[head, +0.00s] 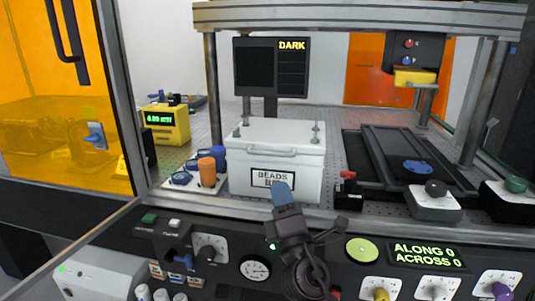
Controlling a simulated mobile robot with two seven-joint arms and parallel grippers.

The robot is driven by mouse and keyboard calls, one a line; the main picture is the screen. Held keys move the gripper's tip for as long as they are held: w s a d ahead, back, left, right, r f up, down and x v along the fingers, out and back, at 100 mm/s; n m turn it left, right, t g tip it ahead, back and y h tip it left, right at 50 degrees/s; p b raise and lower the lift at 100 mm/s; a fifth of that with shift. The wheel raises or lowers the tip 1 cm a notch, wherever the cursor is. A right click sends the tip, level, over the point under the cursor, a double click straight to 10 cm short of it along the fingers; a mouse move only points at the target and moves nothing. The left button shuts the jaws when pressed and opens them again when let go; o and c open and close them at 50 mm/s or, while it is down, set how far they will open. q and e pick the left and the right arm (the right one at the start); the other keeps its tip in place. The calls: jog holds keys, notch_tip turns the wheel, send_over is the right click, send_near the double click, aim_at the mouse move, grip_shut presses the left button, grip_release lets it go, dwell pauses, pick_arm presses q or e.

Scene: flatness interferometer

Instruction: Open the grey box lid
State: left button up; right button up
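The grey box (240,185) stands upright on the perforated bench in the middle of the head view, with a label reading "BEADS" on its front. Its pale lid (275,132) lies shut on top. A handle (272,152) runs along the front near the top edge, and small metal posts stand at the lid's sides. My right gripper (282,192) is in front of the box, its blue tip overlapping the lower label, below the handle. Whether it touches the box cannot be told. Its finger gap is not clear. My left gripper is out of view.
An orange cylinder (207,172) and blue pieces stand left of the box. A red-topped black block (347,190) and a dark railed stage (385,160) are to the right. A control panel (215,275) with knobs lies in front. Metal posts and a crossbeam (350,15) frame the bench.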

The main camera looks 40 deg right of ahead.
aim_at(271, 154)
jog(key=p+x, duration=0.1)
jog(key=x, duration=0.3)
jog(key=p+x, duration=0.2)
jog(key=x, duration=0.2)
jog(key=shift+s+r, duration=0.1)
jog(key=shift+r, duration=0.25)
jog(key=shift+w+d+r, duration=0.2)
jog(key=shift+w, duration=0.35)
jog(key=shift+w+p, duration=0.2)
jog(key=shift+p, duration=0.1)
grip_shut()
